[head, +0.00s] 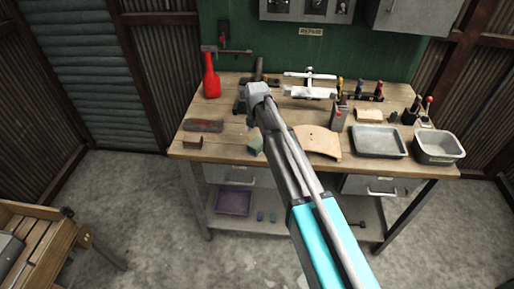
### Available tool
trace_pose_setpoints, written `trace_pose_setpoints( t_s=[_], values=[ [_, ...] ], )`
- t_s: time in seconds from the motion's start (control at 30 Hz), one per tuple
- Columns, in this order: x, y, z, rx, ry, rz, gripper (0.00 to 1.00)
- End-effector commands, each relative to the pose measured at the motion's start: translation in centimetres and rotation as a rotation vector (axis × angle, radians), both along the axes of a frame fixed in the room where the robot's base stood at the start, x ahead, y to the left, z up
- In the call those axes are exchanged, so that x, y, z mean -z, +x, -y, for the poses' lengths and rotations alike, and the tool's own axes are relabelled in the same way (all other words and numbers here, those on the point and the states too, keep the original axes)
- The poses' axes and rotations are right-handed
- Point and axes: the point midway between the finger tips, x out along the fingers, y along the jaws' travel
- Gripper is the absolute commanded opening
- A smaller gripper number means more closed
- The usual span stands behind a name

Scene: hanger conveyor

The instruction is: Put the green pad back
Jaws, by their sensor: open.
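A small dull green block (255,146), which looks like the green pad, rests near the front edge of the wooden workbench (225,128), just left of my arm. Part of it may be hidden by the arm. My arm reaches up from the lower right across the bench, and its grey joint is over the middle. I cannot make out my gripper's fingers; the arm and dark hardware near its end obscure that area.
A brown block (192,141) and a dark reddish strip (204,125) lie at left, with a red bottle (211,78) behind. A curved wooden board (320,145), grey tray (378,141) and metal bin (438,147) stand right. A purple tray (233,203) is on the lower shelf.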

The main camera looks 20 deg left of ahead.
Motion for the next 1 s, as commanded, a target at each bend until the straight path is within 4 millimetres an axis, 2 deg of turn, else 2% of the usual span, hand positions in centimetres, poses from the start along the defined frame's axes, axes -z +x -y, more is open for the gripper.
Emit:
trace_pose_setpoints(
  t_s=[0.37,1.0],
  values=[
    [0.3,0.0,0.0,0.0,0.0,0.0,1.0],
    [4.7,0.2,0.1,0.0,0.0,0.0,1.0]
  ],
)
